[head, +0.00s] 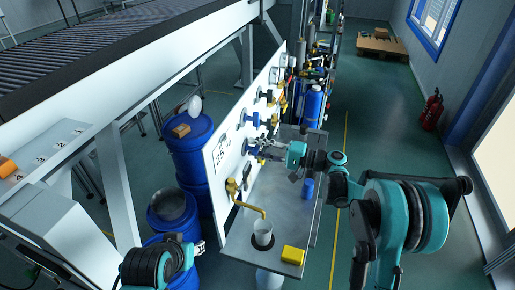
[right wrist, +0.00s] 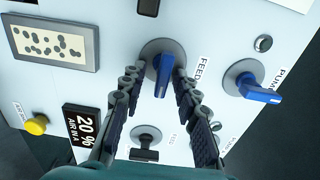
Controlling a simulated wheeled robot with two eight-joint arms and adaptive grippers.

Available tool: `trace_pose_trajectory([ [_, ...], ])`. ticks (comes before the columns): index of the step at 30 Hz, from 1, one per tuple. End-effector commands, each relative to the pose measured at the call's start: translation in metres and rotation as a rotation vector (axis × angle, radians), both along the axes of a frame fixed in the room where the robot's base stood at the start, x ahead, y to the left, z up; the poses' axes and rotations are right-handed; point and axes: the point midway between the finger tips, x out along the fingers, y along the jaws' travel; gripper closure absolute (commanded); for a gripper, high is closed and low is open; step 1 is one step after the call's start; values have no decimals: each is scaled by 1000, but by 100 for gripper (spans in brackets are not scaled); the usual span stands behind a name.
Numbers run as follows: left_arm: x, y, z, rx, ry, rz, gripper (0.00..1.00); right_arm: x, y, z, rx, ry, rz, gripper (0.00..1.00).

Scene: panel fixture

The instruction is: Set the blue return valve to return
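The right wrist view shows two blue valve handles on grey round bases. The nearer blue handle (right wrist: 163,75), beside a label starting "FEED", points downward in the picture between my right fingertips. My right gripper (right wrist: 157,84) is open around this handle, with gaps visible on both sides. The other blue handle (right wrist: 260,92), beside a label starting "PUM", points right and slightly down. I cannot read a "return" label. In the head view my right gripper (head: 258,144) is at the white panel (head: 222,150). My left gripper (head: 196,248) is low, away from the panel; its opening is unclear.
A black handle (right wrist: 145,146) and a yellow knob (right wrist: 37,125) are also on the panel. A grey bench (head: 285,215) below holds a cup (head: 263,234), a yellow block (head: 293,255) and a blue item (head: 307,188). Blue drums (head: 190,150) stand left.

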Motion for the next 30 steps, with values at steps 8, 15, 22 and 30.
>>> trace_pose_trajectory([
  [8, 0, 0, 0, 0, 0, 0, 60, -8, -28, 0, 1, 0, -5, 69],
  [15, 0, 0, 0, 0, 0, 0, 60, -24, -79, 0, 0, 0, -5, 69],
  [22, 0, 0, 0, 0, 0, 0, 60, -35, -109, 0, 0, 0, -2, 69],
  [30, 0, 0, 0, 0, 0, 0, 60, -37, -114, 0, -1, 0, 1, 69],
])
